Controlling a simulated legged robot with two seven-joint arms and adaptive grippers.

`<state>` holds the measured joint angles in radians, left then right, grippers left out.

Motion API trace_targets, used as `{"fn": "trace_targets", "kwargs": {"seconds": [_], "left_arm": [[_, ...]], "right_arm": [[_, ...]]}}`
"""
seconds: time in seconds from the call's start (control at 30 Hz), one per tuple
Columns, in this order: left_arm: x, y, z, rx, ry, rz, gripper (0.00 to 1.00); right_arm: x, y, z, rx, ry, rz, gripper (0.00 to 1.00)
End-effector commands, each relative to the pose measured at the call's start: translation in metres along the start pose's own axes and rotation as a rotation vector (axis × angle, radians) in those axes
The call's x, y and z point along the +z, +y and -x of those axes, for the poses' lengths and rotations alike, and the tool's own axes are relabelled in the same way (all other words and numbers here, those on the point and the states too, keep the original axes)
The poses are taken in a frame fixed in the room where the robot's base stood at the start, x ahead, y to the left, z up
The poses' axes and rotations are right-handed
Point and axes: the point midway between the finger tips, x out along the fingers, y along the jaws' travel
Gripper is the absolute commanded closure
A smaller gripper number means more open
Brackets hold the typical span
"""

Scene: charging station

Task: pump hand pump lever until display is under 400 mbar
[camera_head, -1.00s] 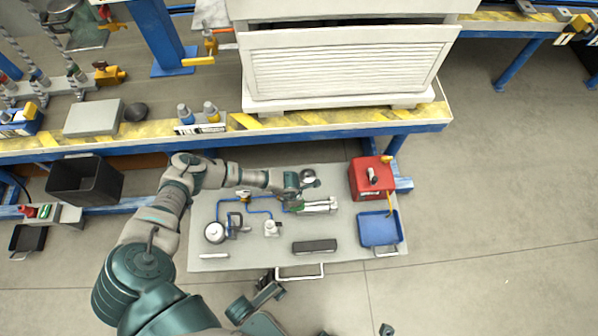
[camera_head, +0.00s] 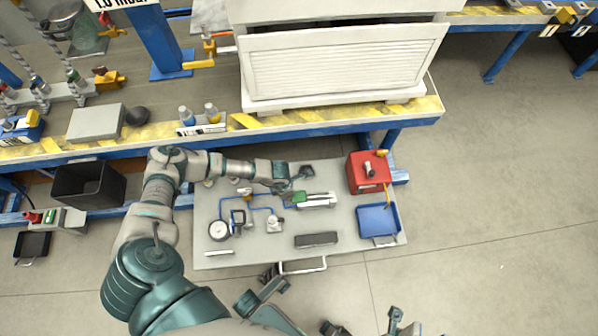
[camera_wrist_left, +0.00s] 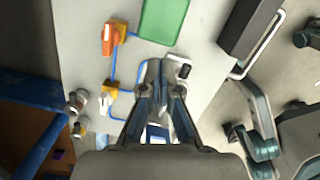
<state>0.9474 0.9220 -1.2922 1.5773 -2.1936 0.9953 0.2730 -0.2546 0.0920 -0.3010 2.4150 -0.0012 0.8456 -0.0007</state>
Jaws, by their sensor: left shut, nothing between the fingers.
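The hand pump (camera_head: 318,200) is a pale cylinder-like device on the grey panel (camera_head: 270,250), with a green part (camera_head: 298,197) at its left end. My left gripper (camera_head: 290,184) is just above the pump's left end. In the left wrist view its fingers (camera_wrist_left: 160,72) are shut together with nothing between them. A green block (camera_wrist_left: 164,20) shows ahead of the fingertips there. I cannot make out the lever clearly. A white display (camera_head: 122,3) with black characters is cut off at the top edge; it seems to read "1.0 mbar".
The panel also carries a round gauge (camera_head: 219,230), blue tubing and a dark bar (camera_head: 317,239). A red box (camera_head: 368,172) and a blue tray (camera_head: 377,221) sit on its right. The yellow-striped bench (camera_head: 330,115) runs behind. Floor at right is clear.

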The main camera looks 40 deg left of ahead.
Motion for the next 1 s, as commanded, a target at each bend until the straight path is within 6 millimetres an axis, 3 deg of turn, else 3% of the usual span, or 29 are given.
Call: {"fn": "trace_targets", "kwargs": {"seconds": [0.13,0.33,1.0], "left_arm": [[0.0,0.0,0.03,-0.001,-0.001,0.0,1.0],[0.0,0.001,0.052,-0.001,0.0,0.001,1.0],[0.001,0.0,0.056,-0.001,0.0,0.0,1.0]], "right_arm": [[0.0,0.0,0.0,0.0,0.0,0.0,0.6],[0.0,0.0,0.0,0.0,0.0,0.0,0.6],[0.0,0.0,0.0,0.0,0.0,0.0,0.6]]}}
